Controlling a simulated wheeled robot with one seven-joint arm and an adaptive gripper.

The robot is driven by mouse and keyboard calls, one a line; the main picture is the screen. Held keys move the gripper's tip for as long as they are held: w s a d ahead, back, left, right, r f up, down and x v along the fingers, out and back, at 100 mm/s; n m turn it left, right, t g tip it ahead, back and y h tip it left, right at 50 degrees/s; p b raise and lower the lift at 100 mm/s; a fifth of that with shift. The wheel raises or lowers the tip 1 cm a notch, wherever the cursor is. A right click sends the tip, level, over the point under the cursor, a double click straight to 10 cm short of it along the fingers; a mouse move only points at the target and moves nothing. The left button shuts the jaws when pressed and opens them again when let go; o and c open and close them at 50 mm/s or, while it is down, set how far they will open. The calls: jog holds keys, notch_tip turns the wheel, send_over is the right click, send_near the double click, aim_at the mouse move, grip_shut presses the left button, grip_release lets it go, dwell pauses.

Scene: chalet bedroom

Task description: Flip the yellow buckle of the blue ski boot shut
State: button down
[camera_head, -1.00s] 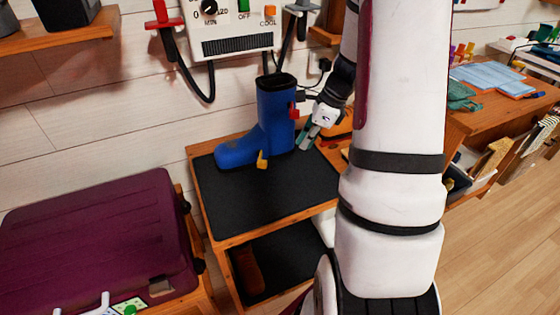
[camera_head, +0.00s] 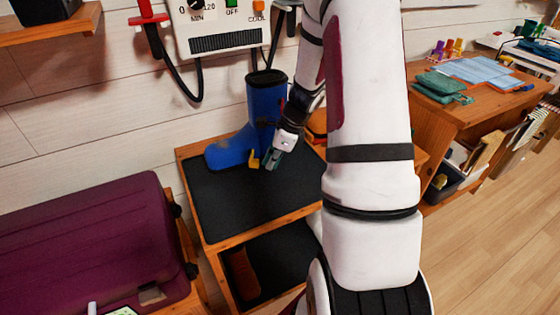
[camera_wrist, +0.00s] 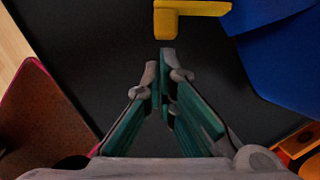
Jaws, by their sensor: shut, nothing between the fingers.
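The blue ski boot (camera_head: 262,110) stands upright on the black top of a small wooden stand, its toe to the left. Its yellow buckle (camera_head: 254,159) sticks out low on the near side of the boot. In the wrist view the yellow buckle (camera_wrist: 190,9) is an L-shaped piece at the top, beside the blue boot (camera_wrist: 285,60). My gripper (camera_head: 270,163) is just right of the buckle. In the wrist view its green-padded fingertips (camera_wrist: 160,60) are together and empty, a small gap below the buckle's end in the picture. My arm hides part of the boot's right side.
The stand's black top (camera_head: 235,205) is clear in front of the boot. A maroon case (camera_head: 90,245) stands to the left. A control box (camera_head: 225,28) with hanging hoses is on the wall behind. A wooden desk (camera_head: 450,120) with papers is at the right.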

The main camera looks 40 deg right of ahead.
jog(key=shift+w+a+m, duration=0.1)
jog(key=shift+a+m, duration=0.55)
jog(key=shift+m, duration=0.05)
dwell(0.5)
jog(key=shift+w+a+m+t+h, duration=0.25)
jog(key=shift+a+m+t+h, duration=0.35)
jog(key=shift+a+m, duration=0.65)
jog(key=a+m, duration=0.1)
jog(key=m, duration=0.1)
jog(key=w+a+m+h, duration=0.1)
jog(key=shift+w+m, duration=0.2)
jog(key=shift+m, duration=0.15)
jog(key=shift+w+a, duration=0.5)
jog(key=shift+w, duration=0.2)
jog(key=shift+d, duration=0.15)
jog(key=shift+d, duration=0.65)
jog(key=shift+s, duration=0.15)
